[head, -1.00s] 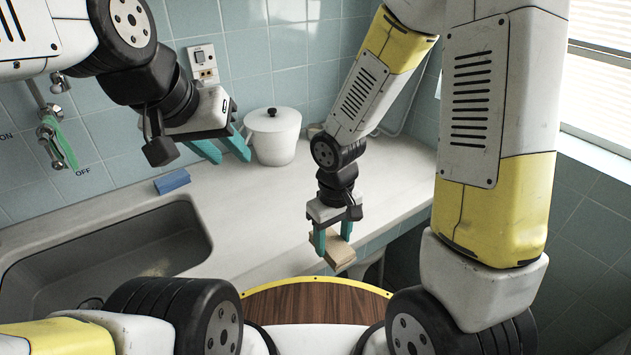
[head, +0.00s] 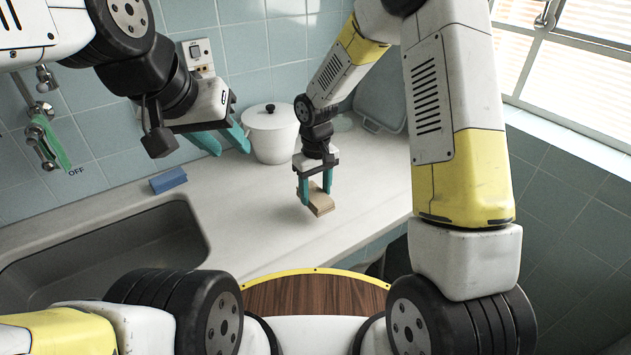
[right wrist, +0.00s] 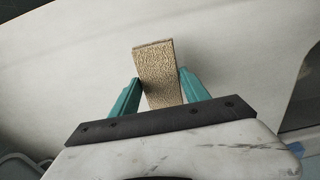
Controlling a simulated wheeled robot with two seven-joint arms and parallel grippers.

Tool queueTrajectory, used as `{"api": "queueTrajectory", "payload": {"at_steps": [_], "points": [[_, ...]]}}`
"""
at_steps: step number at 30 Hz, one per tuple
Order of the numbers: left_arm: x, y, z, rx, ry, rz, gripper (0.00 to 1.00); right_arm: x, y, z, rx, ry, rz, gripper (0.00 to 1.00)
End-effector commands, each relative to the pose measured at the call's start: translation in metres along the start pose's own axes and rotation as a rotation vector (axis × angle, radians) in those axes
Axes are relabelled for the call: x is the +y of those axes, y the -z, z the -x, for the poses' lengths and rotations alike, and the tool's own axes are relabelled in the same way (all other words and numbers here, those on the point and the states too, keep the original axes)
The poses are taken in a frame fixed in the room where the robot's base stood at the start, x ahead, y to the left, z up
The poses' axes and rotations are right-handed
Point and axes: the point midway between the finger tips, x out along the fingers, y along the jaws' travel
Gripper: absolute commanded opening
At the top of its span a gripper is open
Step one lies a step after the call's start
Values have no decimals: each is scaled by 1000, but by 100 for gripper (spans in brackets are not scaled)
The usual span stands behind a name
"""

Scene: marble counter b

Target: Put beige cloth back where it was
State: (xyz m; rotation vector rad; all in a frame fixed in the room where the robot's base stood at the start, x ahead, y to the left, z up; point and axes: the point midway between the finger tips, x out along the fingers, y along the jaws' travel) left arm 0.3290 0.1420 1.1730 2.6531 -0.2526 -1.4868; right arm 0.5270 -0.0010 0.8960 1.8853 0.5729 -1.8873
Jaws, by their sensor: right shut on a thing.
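The beige cloth (head: 320,203) is a small folded block, held between the teal fingers of my right gripper (head: 315,190) over the counter, right of the pot. In the right wrist view the cloth (right wrist: 158,75) shows a rough, textured face and sticks out past the fingertips of my right gripper (right wrist: 160,92). I cannot tell whether the cloth touches the counter. My left gripper (head: 226,140) hangs at the upper left, in front of the tiled wall and left of the pot, with its two teal fingers apart and nothing seen between them.
A white lidded pot (head: 271,135) stands at the back of the counter (head: 250,220). A blue sponge (head: 168,180) lies behind the sink (head: 110,245). A grey container (head: 382,100) stands at the back right. The counter between sink and right gripper is clear.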

Motion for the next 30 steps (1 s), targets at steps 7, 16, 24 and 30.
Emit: {"api": "queueTrajectory", "payload": {"at_steps": [7,16,24,30], "points": [[0,0,0,0,0,0,36,0,1,-22,-4,1,1,16],[0,0,0,0,0,0,36,1,2,-35,1,0,0,16],[0,0,0,0,0,0,36,0,2,-38,1,0,0,71],[0,0,0,0,0,0,36,1,2,-38,1,0,0,76]]}}
